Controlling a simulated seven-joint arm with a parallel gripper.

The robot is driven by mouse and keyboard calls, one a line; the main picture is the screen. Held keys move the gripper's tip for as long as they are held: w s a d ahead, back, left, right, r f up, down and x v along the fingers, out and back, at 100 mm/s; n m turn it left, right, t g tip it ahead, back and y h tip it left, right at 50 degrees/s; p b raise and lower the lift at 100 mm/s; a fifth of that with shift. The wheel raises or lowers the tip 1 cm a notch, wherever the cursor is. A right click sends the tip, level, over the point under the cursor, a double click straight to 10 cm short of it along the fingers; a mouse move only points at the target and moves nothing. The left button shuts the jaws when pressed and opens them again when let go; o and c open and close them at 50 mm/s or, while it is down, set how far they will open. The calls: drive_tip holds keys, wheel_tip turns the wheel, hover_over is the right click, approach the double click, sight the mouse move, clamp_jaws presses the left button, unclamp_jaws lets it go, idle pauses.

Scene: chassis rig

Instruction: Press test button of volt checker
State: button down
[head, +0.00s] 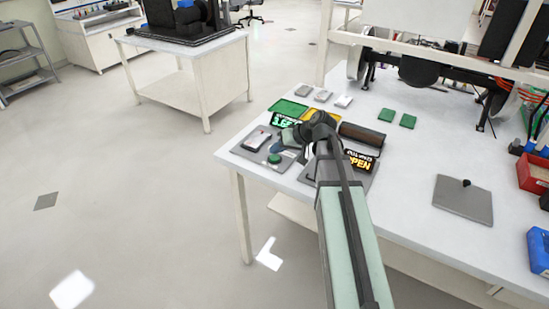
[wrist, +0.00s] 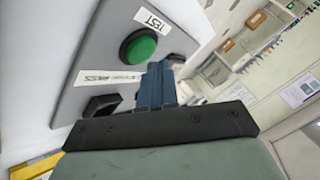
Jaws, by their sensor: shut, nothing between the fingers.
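The volt checker is a grey panel (wrist: 88,62) in the wrist view, with a round green button (wrist: 138,46) beside a label reading TEST (wrist: 150,20). The grey panel (head: 244,151) also shows in the head view at the left end of the table, with its green button (head: 274,159) near the front. My gripper (wrist: 160,68) has its blue fingers shut and empty. In the wrist view the fingertips are just beside and below the green button. They appear apart from it, but the depth gap is hard to judge. In the head view my arm partly hides the area.
A black square button (wrist: 101,107) and a second label strip (wrist: 108,78) are on the panel. Green and yellow plates with signs (head: 288,107) lie behind it. The white table (head: 410,150) has free room further right.

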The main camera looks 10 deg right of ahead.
sight(277, 158)
drive_tip(key=shift+r, duration=0.15)
drive_tip(key=shift+r, duration=2.4)
